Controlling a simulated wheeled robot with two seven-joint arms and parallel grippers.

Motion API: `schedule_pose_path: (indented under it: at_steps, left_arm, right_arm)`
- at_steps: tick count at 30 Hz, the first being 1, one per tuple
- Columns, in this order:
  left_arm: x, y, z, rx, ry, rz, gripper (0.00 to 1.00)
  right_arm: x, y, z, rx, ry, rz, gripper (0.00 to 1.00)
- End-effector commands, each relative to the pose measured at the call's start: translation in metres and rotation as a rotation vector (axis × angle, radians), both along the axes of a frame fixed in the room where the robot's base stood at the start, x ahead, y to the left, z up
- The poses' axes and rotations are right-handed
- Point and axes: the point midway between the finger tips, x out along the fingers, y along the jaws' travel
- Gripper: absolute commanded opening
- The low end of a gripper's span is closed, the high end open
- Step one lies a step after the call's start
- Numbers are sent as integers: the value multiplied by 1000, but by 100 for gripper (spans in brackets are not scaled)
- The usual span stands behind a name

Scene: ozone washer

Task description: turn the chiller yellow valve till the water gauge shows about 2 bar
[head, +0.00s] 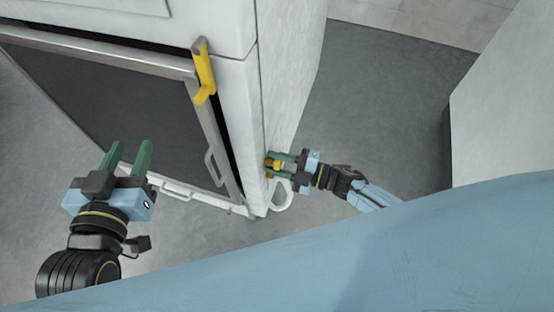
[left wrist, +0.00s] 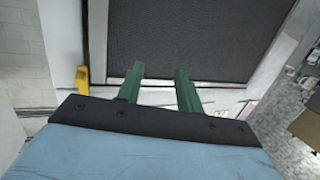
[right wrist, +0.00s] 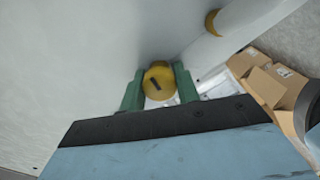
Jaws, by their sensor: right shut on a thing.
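The yellow valve (head: 276,164) sticks out from the right side of the white machine (head: 290,90), low down. My right gripper (head: 277,165) is shut on it from the right. In the right wrist view the valve's round yellow knob (right wrist: 159,80), with a dark slot on its face, sits between the green fingers (right wrist: 158,88). My left gripper (head: 128,156) is open and empty in front of the machine's dark panel; its fingers also show apart in the left wrist view (left wrist: 160,84). No water gauge can be made out in any view.
A yellow handle (head: 204,75) is on the machine's front corner. A white pipe loop (head: 284,196) is just below the valve. A white pipe with a yellow band (right wrist: 212,22) and cardboard boxes (right wrist: 278,88) show in the right wrist view. A pale wall (head: 510,100) stands to the right, with open floor between.

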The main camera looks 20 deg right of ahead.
Motion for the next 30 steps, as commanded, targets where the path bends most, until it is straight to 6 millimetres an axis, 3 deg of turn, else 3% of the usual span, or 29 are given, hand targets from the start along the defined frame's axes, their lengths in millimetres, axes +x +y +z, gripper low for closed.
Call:
schedule_pose_path:
  at_steps: [12,30]
  left_arm:
    - [-11,10,-33,59,209,16,36]
    - [-18,15,-46,81,287,23,36]
  right_arm:
    - [0,-2,0,181,272,-1,9]
    - [0,-2,0,266,397,-1,9]
